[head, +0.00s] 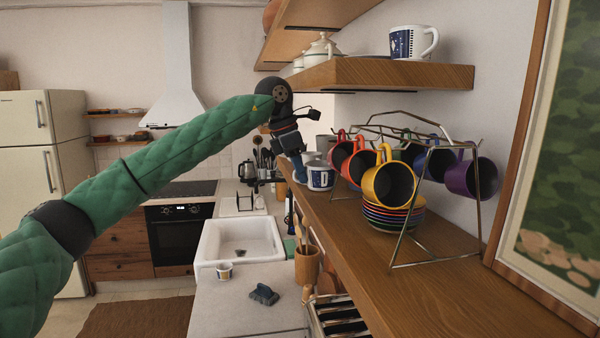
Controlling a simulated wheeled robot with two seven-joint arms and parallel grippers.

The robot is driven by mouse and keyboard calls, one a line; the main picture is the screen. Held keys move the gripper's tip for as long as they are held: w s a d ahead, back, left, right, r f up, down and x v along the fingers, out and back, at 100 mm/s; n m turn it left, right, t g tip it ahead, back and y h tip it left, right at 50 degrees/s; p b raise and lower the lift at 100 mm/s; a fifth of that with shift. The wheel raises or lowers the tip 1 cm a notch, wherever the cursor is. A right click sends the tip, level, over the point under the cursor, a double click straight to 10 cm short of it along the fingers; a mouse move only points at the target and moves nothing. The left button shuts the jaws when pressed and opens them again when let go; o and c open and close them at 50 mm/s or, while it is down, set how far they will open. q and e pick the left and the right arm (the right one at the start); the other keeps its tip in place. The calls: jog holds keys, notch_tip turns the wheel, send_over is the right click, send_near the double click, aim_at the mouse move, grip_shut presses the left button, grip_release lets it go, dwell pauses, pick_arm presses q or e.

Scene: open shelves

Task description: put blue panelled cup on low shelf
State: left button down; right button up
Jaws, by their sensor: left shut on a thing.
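The blue panelled cup (320,178), dark blue with a white panel and a pale rim, is at the far left edge of the low wooden shelf (440,300). My left gripper (300,170) comes down from above and is shut on the cup's left side. The cup looks upright. I cannot tell whether its base touches the shelf or hangs just above it. My right gripper is not in view.
A wire rack (478,210) with several coloured mugs and stacked plates (390,217) stands on the low shelf. A blue-and-white mug (404,43) is on the upper shelf (400,76). Below are a sink (208,246), a small cup (224,271) and a utensil pot (307,266).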

pick_arm(q)
jog(key=shift+a+r, duration=0.1)
jog(key=shift+s+f, duration=0.1)
jog(key=shift+f, duration=0.1)
jog(key=c, duration=1.5)
grip_release()
jog(key=shift+c, duration=0.2)
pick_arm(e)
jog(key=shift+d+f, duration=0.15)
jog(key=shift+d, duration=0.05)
pick_arm(q)
jog(key=shift+r, duration=0.15)
